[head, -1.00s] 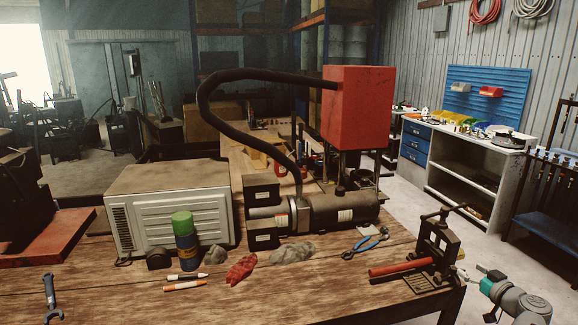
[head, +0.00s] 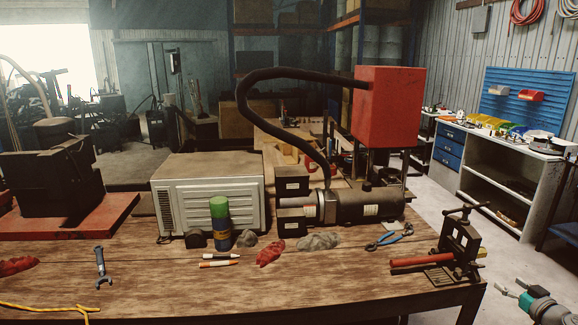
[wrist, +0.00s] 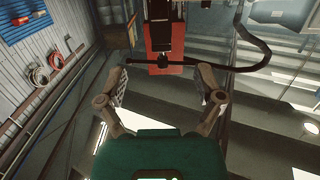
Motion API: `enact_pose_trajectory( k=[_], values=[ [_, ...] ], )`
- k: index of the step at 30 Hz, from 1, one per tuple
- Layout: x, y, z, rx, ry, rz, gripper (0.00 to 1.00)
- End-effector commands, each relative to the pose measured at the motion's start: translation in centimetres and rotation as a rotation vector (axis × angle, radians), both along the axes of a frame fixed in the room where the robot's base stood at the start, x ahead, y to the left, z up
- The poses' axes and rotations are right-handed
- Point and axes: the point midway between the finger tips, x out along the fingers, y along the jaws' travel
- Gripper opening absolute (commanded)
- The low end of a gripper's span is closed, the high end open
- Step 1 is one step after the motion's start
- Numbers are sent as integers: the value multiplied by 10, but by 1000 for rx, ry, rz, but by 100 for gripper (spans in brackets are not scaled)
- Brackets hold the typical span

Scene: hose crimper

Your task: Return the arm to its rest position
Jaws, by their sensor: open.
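My gripper (wrist: 162,82) shows in the wrist view with its two grey fingers spread wide apart. Nothing is held between them. A teal body joins the fingers at the bottom of that view. In the head view part of my arm and the gripper end (head: 507,291) show in the lower right corner, beyond the right edge of the workbench (head: 150,285). They are apart from the bench and cut off by the frame.
The crimper machine (head: 365,205) with a red box (head: 388,105) and black hose (head: 245,100) stands on the bench. A small press (head: 460,240) with a red handle is at the bench's right corner, nearest my gripper. A blue wrench (head: 101,265) and yellow cord (head: 60,308) lie left.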

Motion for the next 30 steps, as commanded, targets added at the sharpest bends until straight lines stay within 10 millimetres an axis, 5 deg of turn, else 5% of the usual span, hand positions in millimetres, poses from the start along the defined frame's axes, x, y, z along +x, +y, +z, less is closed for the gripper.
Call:
enact_pose_trajectory(
  k=[17, 23, 30],
  values=[
    [31, 54, -17, 58, 108, 108, 86],
    [48, 91, -30, 97, 193, 173, 86],
    [70, 160, -54, 157, 369, 277, 86]
  ],
)
